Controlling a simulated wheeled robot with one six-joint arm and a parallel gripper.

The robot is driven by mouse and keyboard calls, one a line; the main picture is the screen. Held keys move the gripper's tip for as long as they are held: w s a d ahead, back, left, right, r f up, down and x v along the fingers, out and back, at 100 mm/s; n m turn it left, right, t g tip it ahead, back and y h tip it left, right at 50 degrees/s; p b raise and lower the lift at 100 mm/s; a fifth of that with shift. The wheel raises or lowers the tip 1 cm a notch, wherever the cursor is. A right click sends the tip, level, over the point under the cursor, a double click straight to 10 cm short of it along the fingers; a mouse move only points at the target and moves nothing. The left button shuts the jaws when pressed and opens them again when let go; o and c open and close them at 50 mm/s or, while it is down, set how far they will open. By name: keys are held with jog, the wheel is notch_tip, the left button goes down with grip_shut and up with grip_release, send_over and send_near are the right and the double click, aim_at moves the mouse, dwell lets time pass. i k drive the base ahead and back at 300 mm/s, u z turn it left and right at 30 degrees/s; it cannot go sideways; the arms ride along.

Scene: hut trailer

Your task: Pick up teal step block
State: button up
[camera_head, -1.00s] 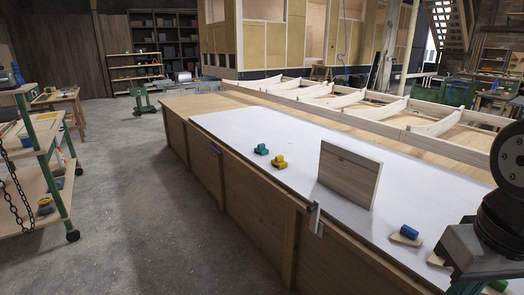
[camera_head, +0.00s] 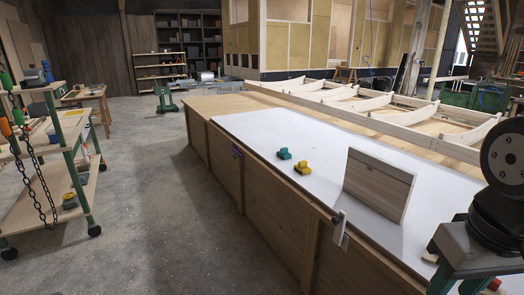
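The teal step block (camera_head: 284,154) is small and stepped. It sits on the white top of the long workbench (camera_head: 262,131), near the left edge. A similar yellow block (camera_head: 302,168) sits just in front of it and to its right, with a small gap between them. The end of my arm, with my gripper (camera_head: 456,285), is at the lower right, well apart from the teal block. The bottom edge of the picture cuts it off, so its fingertips and opening do not show clearly.
An upright wooden board (camera_head: 379,185) stands on the bench between my arm and the blocks. A metal bracket (camera_head: 340,228) is at the bench's near edge. A shelf trolley (camera_head: 72,145) with hanging chains is at the left. The concrete floor between trolley and bench is clear.

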aim_at(283, 152)
jog(key=u, duration=0.85)
jog(key=i, duration=1.8)
jog(key=u, duration=0.2)
jog(key=i, duration=1.9)
jog(key=z, duration=1.1)
jog(key=i, duration=0.6)
jog(key=z, duration=0.3)
